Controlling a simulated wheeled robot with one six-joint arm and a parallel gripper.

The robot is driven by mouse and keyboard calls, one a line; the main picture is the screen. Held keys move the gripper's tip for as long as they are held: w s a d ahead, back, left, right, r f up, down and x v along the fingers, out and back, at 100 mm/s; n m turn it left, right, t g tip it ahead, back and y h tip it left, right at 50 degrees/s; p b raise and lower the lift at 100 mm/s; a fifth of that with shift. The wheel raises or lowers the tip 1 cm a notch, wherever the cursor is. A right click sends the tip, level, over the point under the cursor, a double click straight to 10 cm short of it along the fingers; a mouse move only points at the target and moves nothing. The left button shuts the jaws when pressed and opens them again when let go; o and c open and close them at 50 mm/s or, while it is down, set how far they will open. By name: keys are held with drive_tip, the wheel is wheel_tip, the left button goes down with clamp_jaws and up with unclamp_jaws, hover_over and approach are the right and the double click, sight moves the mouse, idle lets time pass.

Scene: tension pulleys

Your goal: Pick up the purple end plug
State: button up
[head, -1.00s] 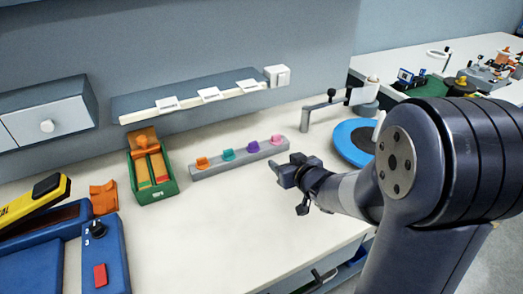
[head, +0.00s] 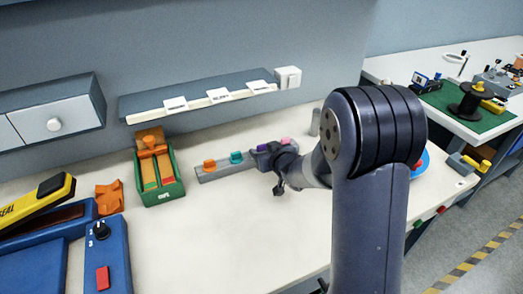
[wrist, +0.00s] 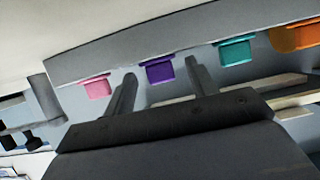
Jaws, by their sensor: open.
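The purple end plug (wrist: 160,72) sits in the grey rail (wrist: 190,38), between a pink plug (wrist: 97,87) and a teal plug (wrist: 235,52) in the wrist view. My gripper (wrist: 161,76) is open, with one finger on the pink side of the purple plug and one on the teal side. I cannot tell whether either finger touches it. In the head view my gripper (head: 268,155) is over the right part of the rail (head: 213,174) and hides most of the purple plug.
An orange plug (head: 209,164) is at the rail's left end. A green box (head: 160,180) stands further left, and a labelled shelf (head: 200,95) is behind. A blue disc (head: 420,163) is partly hidden by my arm. The table front is clear.

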drive_tip(key=c, duration=1)
